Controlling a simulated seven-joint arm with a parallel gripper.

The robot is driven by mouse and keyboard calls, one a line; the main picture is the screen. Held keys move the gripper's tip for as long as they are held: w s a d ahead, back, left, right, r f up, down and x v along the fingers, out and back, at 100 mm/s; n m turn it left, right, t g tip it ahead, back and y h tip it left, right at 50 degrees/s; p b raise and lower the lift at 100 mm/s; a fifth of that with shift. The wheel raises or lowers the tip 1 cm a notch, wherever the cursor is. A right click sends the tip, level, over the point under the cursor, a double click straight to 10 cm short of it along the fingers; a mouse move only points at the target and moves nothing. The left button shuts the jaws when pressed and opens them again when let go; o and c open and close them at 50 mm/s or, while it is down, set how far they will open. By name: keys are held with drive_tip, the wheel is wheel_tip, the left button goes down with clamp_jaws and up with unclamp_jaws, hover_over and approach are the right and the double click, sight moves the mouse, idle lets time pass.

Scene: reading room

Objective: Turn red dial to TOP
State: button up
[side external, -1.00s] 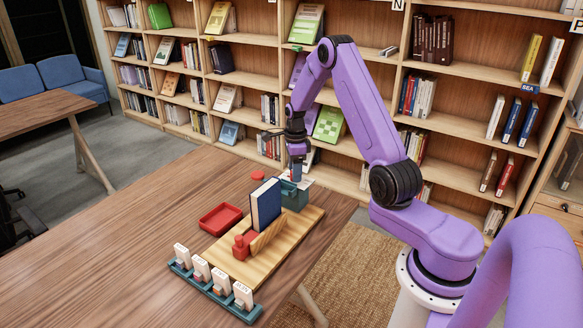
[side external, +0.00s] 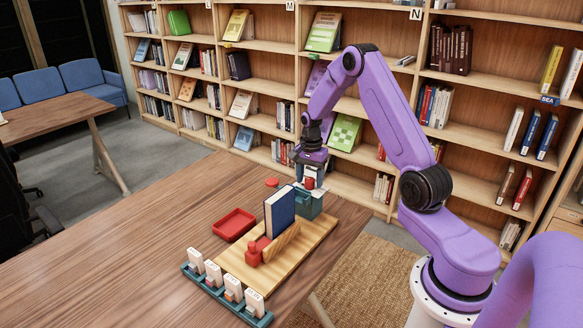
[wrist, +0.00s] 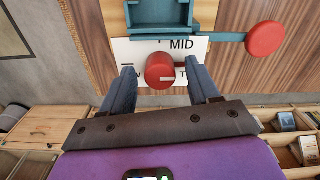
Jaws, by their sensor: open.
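The red dial (wrist: 160,70) sits on a white label card (wrist: 186,52) in the wrist view. A short pale mark shows near the dial's lower right edge. "MID" reads above and right of the dial; a "W" shows at left and a "T" at right, the rest of those words hidden. My gripper (wrist: 161,76) is open, one dark finger on each side of the dial with small gaps. In the side view, my gripper (side external: 312,176) points down over the card at the teal holder's far end, with the dial (side external: 309,183) between its fingers.
A red disc (wrist: 264,38) on a teal arm stands right of the dial in the wrist view. A teal holder (side external: 310,205), a blue book (side external: 280,211), a red tray (side external: 234,224) and a rack of cards (side external: 230,300) are on the table. The table's left part is clear.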

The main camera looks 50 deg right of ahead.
sight(310, 179)
drive_tip(key=n, duration=0.7)
wheel_tip(310, 179, up, 18)
drive_tip(key=s+a+n, duration=0.5)
drive_tip(key=a, duration=0.6)
drive_tip(key=s+a+n, duration=0.5)
drive_tip(key=a, duration=0.7)
drive_tip(key=shift+a+r+n, duration=0.2)
drive_tip(key=shift+n, duration=0.1)
drive_tip(key=s+a+f+n, duration=0.1)
drive_tip(key=s+n, duration=0.4)
drive_tip(key=s, duration=0.6)
drive_tip(key=s+a+f+n, duration=0.2)
drive_tip(key=s+a+n, duration=0.2)
drive_tip(key=s, duration=0.6)
drive_tip(key=shift+s+n, duration=0.4)
drive_tip(key=shift+n, duration=0.7)
